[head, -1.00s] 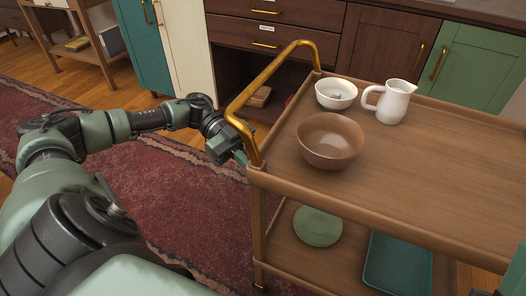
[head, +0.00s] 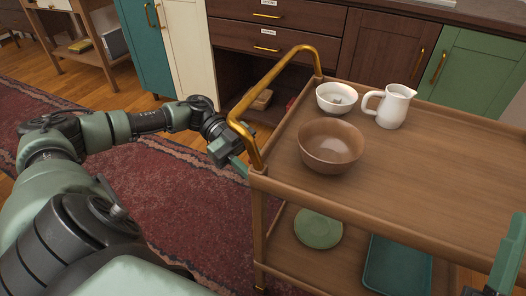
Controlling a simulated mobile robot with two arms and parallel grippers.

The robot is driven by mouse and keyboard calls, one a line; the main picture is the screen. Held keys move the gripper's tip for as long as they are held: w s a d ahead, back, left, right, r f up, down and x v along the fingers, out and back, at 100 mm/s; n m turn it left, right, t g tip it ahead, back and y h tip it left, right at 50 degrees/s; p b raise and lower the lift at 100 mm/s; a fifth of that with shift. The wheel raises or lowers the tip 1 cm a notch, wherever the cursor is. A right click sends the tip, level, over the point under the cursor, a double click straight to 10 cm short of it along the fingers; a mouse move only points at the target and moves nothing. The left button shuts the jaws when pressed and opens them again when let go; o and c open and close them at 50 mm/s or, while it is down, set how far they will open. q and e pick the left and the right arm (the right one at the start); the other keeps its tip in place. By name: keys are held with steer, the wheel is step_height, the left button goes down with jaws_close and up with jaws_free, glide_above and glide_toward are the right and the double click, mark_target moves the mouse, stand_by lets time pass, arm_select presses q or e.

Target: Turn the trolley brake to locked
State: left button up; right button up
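The wooden trolley (head: 440,175) stands at the right, with a brass push handle (head: 285,62) at its left end. I cannot make out a brake or its setting. A small brass fitting (head: 260,288) shows at the foot of the near left leg, at the bottom edge. My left gripper (head: 239,165) is beside the handle's near lower end, just left of the trolley's corner. Its fingers are small and partly hidden, so I cannot tell whether they are open or touch the handle. A green part of my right arm or gripper (head: 508,255) shows at the right edge, cut off.
A brown bowl (head: 331,146), a white bowl (head: 336,97) and a white jug (head: 391,106) stand on the trolley's top. A green round dish (head: 318,229) and a teal tray (head: 397,266) lie on its lower shelf. Cabinets stand behind; red rug (head: 175,205) lies left.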

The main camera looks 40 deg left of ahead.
arm_select(q)
steer(key=shift+a, duration=0.1)
